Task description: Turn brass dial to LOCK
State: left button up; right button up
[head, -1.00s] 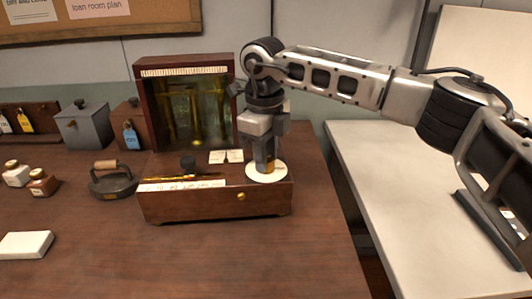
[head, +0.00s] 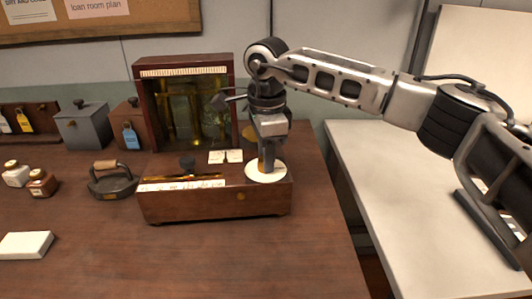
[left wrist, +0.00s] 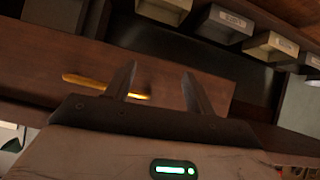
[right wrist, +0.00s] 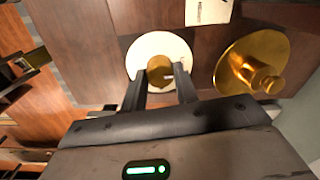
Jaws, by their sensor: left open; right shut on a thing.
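The brass dial (right wrist: 160,69) sits at the middle of a round white plate (right wrist: 146,46) in the right wrist view. In the head view the white plate (head: 280,172) lies on the right end of the wooden instrument box (head: 200,206); the gripper mostly hides the dial there. My right gripper (head: 266,164) points down at the plate, shut on the dial, with one finger on each side (right wrist: 159,78). I cannot read any LOCK mark. My left gripper (left wrist: 160,80) is open and empty in the left wrist view; it is outside the head view.
A glass-fronted case (head: 150,110) stands behind the box. White cards (head: 225,156) and a black knob (head: 187,162) are on the box top. A flat iron (head: 112,181) stands left of it. A brass disc (right wrist: 238,65) is right of the dial. The front tabletop is mostly clear.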

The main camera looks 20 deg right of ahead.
jog(key=shift+n, duration=0.4)
jog(key=shift+r, duration=0.1)
jog(key=o, duration=1)
jog(key=shift+c, duration=0.2)
notch_tip(320, 180, up, 16)
jog(key=shift+s, duration=0.35)
